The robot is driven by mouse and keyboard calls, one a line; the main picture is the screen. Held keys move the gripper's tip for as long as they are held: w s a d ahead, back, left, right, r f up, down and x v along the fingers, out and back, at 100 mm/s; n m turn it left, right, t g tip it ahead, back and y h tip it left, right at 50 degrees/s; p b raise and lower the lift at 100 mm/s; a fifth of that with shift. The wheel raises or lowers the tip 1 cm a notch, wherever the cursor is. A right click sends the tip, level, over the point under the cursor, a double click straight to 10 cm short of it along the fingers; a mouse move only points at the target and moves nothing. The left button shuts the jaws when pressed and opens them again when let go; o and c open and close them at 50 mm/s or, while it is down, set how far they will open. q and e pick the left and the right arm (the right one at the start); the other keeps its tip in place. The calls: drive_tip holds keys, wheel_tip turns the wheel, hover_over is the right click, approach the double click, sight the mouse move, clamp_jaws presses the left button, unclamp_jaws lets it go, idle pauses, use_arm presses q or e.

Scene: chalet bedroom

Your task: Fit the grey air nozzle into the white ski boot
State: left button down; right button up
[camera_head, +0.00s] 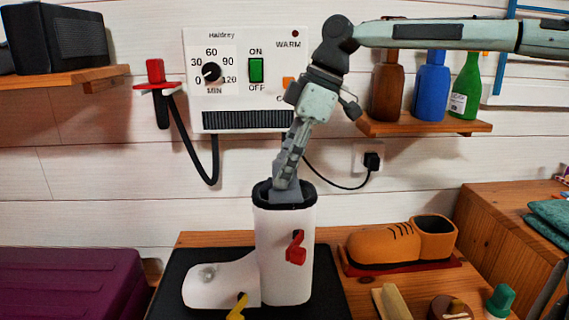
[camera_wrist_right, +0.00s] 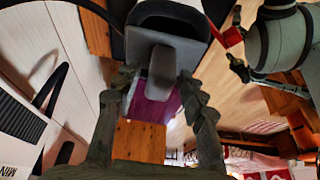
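The white ski boot (camera_head: 284,255) stands upright on a black mat (camera_head: 215,262), its toe to the left and its dark-rimmed opening up. My right gripper (camera_head: 289,172) is open and points down over the boot.
A control box (camera_head: 225,100) with a dial and green switch is on the wall; a black hose hangs at its left. Bottles (camera_head: 430,88) stand on a shelf at right, below my right arm. A brown shoe (camera_head: 385,247) is right of the boot; a purple case (camera_head: 70,280) is left.

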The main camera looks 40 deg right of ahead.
drive_tip(key=shift+r, duration=0.1)
drive_tip(key=v, duration=1.2)
drive_tip(key=shift+a, duration=0.1)
